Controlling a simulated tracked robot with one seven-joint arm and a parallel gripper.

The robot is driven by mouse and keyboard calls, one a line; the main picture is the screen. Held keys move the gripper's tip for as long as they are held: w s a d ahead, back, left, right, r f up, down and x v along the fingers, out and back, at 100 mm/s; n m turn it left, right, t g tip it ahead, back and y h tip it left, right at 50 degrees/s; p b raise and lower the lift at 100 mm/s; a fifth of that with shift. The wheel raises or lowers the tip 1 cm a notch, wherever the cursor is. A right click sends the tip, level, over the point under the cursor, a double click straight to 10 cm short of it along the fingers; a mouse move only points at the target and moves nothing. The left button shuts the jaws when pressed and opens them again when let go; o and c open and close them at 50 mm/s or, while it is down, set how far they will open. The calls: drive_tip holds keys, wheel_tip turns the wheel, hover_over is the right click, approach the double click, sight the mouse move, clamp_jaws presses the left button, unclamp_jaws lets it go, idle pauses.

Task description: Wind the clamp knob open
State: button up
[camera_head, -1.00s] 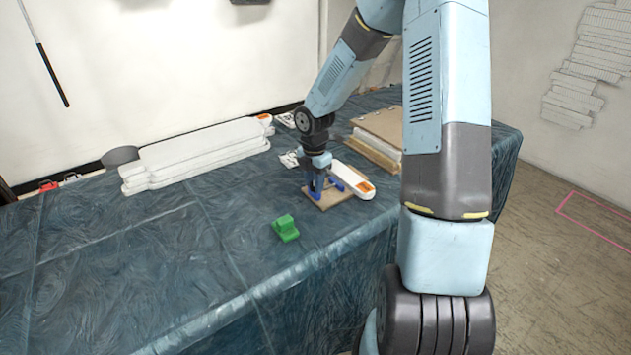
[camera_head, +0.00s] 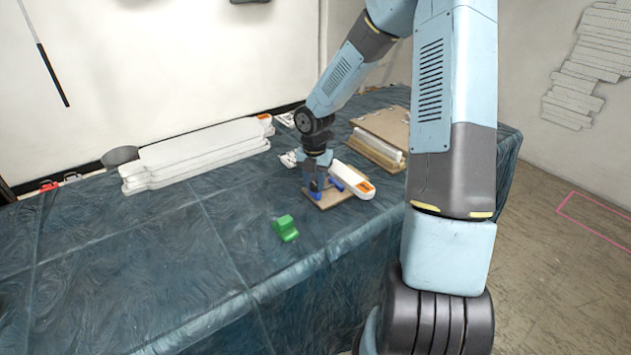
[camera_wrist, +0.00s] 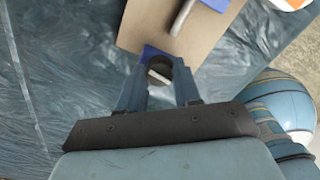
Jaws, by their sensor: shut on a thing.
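The clamp stands on a brown board (camera_head: 345,196). Its blue parts (camera_head: 337,184) show beside my gripper (camera_head: 315,183) in the head view. In the wrist view, my gripper (camera_wrist: 161,72) points down over the near edge of the board, and its two fingers are shut on either side of a dark round knob (camera_wrist: 161,63) with a pale bar across it. A blue clamp piece (camera_wrist: 149,52) shows just behind the knob. A grey rod (camera_wrist: 183,17) lies over the board farther off. My fingers hide part of the knob and the lower clamp.
A green block (camera_head: 286,228) lies on the blue-covered table (camera_head: 150,260), left of the board. A white and orange tool (camera_head: 353,181) lies right behind the clamp. The front left of the table is clear.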

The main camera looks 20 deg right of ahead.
sight(314, 184)
drive_tip(key=o, duration=1)
drive_tip(key=shift+o, duration=0.2)
wheel_tip(314, 184, up, 14)
drive_tip(key=shift+f, duration=0.2)
drive_tip(key=shift+r, duration=0.1)
